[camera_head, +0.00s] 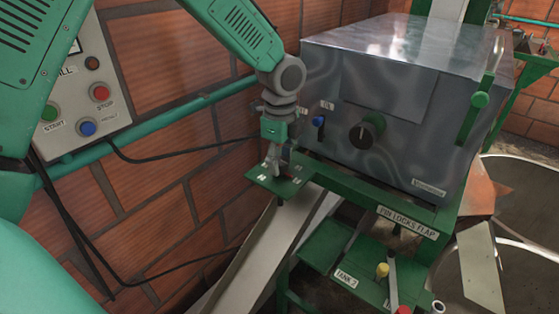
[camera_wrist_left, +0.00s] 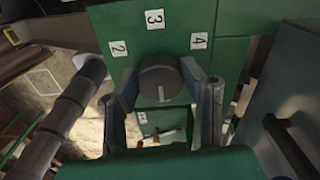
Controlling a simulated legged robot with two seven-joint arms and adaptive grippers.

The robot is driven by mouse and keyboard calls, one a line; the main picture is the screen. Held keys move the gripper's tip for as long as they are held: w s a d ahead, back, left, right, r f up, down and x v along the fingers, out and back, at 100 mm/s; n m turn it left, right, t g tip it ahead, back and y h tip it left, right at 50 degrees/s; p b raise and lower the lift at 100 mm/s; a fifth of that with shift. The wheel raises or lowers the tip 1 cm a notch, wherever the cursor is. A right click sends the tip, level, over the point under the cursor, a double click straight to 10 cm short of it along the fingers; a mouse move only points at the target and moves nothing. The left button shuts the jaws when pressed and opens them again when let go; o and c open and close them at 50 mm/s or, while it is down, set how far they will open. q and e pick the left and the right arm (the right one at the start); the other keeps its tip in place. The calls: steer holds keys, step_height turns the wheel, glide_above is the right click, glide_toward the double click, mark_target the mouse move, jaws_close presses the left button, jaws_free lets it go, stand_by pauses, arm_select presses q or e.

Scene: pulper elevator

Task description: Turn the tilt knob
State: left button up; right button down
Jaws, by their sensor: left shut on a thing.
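A round dark grey knob (camera_wrist_left: 160,72) with a white pointer line sits on a green plate (camera_wrist_left: 183,15) with white labels 2, 3 and 4, in the left wrist view. The pointer line points toward the bottom of that view. My left gripper (camera_wrist_left: 161,84) has one finger on each side of the knob and is shut on it. In the head view my left gripper (camera_head: 273,157) reaches down to the green plate (camera_head: 290,186), and the knob is hidden there. I cannot read any label naming the knob. My right gripper is not in view.
A grey metal box (camera_head: 420,90) with a black knob (camera_head: 362,134) and a blue-tipped lever (camera_head: 318,122) stands right of the gripper. A button panel (camera_head: 85,105) is at left. A pale chute (camera_head: 265,245) runs below. A green handle (camera_head: 478,108) stands at the box's right side.

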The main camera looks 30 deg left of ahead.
mark_target(282, 159)
arm_select(q)
steer(key=o, duration=1.1)
steer(key=shift+o, duration=0.2)
steer(key=shift+w+d+f, duration=0.1)
steer(key=shift+w, duration=0.1)
step_height(282, 159, up, 10)
steer(key=shift+w+r, duration=0.1)
steer(key=shift+r, duration=0.85)
